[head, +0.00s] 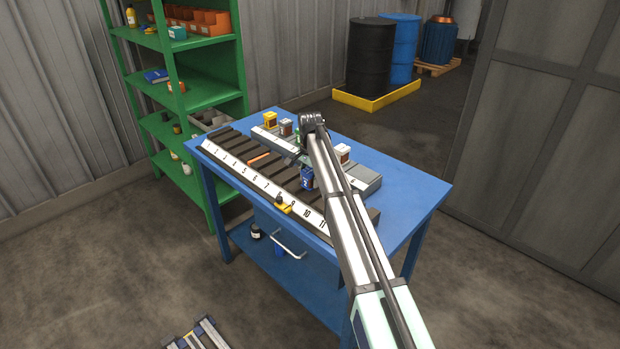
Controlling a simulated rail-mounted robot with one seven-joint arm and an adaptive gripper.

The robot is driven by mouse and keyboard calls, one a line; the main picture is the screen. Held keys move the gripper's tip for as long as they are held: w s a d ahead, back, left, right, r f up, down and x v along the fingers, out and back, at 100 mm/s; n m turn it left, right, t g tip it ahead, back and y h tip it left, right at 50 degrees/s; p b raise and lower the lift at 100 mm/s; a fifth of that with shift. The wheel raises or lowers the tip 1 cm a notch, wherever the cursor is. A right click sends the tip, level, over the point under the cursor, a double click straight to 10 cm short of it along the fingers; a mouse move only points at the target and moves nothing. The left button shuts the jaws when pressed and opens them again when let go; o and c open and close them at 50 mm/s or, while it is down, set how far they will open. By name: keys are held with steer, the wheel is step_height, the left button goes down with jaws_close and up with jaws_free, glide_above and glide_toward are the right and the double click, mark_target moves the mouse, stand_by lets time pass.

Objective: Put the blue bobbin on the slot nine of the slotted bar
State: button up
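The blue bobbin (306,178) has a pale mark on its face. It shows just left of my arm, over the rear part of the slotted bar's right half. My gripper (303,161) points down at the blue bobbin's top, mostly hidden by my arm. I cannot tell whether its fingers are closed on the bobbin or whether the bobbin touches the bar.
A grey rack (364,181) behind holds yellow (270,119), white (343,152) and green bobbins. An orange rod (258,160) lies across the slotted bar. A yellow piece (284,206) sits at its front edge near eight. The blue table (408,195) is clear at right.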

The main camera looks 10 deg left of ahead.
mark_target(310, 170)
steer(key=shift+o, duration=0.4)
steer(key=shift+r, duration=0.25)
step_height(310, 170, up, 12)
steer(key=b, duration=0.3)
